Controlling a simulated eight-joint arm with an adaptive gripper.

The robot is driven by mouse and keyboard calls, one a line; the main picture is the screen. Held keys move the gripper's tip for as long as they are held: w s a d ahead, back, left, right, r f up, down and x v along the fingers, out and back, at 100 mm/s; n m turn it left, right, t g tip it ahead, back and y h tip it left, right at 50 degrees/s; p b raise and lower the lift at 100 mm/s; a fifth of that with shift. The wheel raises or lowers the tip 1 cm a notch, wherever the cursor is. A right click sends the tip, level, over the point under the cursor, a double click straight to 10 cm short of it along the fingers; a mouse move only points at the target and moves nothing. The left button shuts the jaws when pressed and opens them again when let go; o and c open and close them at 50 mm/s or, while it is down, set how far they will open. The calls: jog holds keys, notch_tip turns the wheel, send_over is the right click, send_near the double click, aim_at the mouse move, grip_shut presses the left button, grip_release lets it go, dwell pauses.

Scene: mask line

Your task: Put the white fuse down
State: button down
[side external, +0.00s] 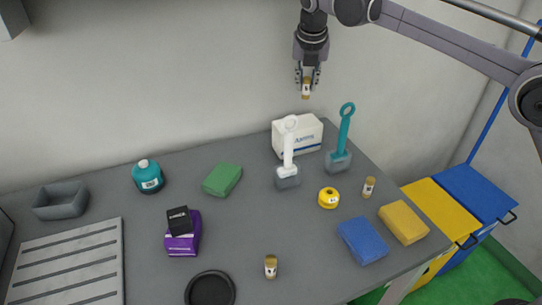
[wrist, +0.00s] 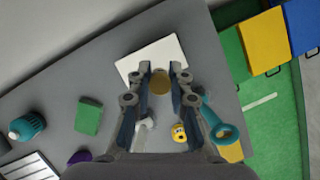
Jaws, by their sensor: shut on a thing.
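My gripper (side external: 307,78) is high above the back of the grey table, shut on a white fuse (side external: 306,89) with a gold-brown end. The fuse hangs upright between the fingers, clear of everything below. In the wrist view its gold end (wrist: 160,82) shows between the fingertips, over the white box (wrist: 152,58). Two similar fuses stand on the table: one (side external: 369,187) near the right edge, one (side external: 270,267) near the front.
Below are the white box (side external: 311,137), a white-handled tool (side external: 288,165) and a teal-handled tool (side external: 342,140), both upright. Bare table shows around the front fuse.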

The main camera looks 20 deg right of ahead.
jog(key=shift+w+f, duration=0.1)
jog(key=shift+f, duration=3.9)
jog(key=shift+f, duration=0.1)
jog(key=c, duration=1.2)
grip_release()
jog(key=shift+v, duration=3.85)
